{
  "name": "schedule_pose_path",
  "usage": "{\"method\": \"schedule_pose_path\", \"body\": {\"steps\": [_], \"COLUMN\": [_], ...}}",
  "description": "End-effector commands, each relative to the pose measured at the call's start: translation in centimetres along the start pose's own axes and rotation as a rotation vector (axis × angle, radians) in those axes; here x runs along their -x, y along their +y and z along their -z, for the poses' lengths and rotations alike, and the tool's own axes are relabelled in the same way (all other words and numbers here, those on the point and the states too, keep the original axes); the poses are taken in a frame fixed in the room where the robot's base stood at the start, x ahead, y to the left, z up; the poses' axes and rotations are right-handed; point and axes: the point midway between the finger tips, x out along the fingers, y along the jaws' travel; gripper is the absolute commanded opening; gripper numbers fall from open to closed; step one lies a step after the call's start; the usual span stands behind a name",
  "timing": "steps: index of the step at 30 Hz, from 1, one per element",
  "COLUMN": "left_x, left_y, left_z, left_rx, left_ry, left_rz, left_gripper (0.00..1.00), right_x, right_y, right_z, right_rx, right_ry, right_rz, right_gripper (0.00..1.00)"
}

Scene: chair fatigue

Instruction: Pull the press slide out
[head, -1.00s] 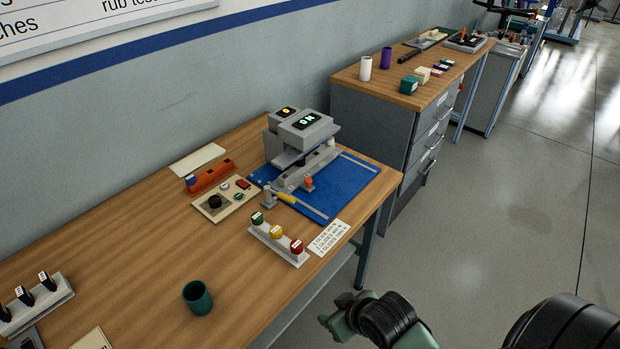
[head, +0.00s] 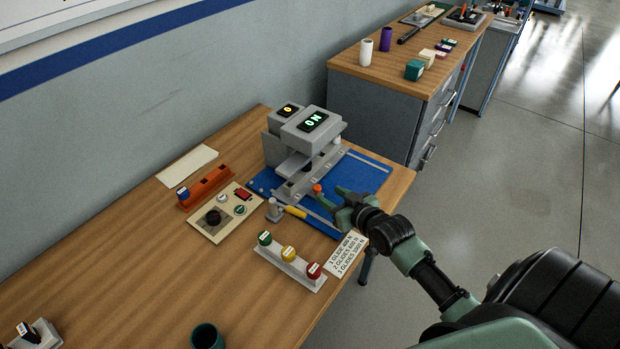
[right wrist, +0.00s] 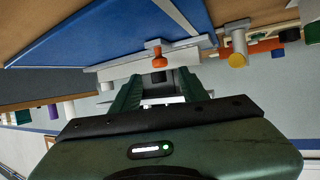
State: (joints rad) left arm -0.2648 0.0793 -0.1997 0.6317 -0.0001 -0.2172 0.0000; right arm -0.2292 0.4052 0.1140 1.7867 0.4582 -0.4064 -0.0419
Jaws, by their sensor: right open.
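The grey press (head: 300,128) stands on a blue mat at the far end of the bench, its display lit "ON". The press slide (head: 298,189) is a long grey bar low under the press head, with a small orange knob (head: 317,188) on its front side. My right gripper (head: 340,205) is open and empty, over the mat's front edge, just to the right of the knob and apart from it. In the right wrist view the orange knob (right wrist: 156,54) stands ahead of my two parted fingers, roughly centred between them. My left gripper is out of view.
A grey post with a yellow handle (head: 294,212) is close left of the knob. A block with green, yellow and red caps (head: 289,256), a printed card (head: 347,254), a control panel (head: 223,212) and a green cup (head: 207,337) are on the bench. Open floor lies right.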

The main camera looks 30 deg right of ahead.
Motion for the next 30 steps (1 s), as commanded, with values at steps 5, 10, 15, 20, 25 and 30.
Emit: {"method": "schedule_pose_path", "body": {"steps": [5, 10, 15, 20, 25, 30], "left_x": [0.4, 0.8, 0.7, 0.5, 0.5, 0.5], "left_y": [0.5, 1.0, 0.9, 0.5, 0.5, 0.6], "left_z": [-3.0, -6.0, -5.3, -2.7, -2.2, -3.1], "left_rx": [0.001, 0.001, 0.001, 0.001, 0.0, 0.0], "left_ry": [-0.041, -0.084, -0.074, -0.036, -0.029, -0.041], "left_rz": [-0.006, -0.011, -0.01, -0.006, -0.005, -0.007], "left_gripper": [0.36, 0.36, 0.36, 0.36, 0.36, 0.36], "right_x": [-2.4, -5.1, -6.8, -7.4, -7.4, -7.4], "right_y": [0.0, -0.1, -0.1, -0.1, -0.1, -0.1], "right_z": [0.2, 0.2, 0.1, 0.0, 0.0, 0.0], "right_rx": [-0.002, -0.002, -0.001, 0.0, 0.0, 0.0], "right_ry": [0.002, 0.001, 0.001, 0.0, 0.0, 0.0], "right_rz": [0.0, 0.0, 0.001, 0.001, 0.001, 0.001], "right_gripper": [0.44, 0.44, 0.44, 0.44, 0.44, 0.11]}}
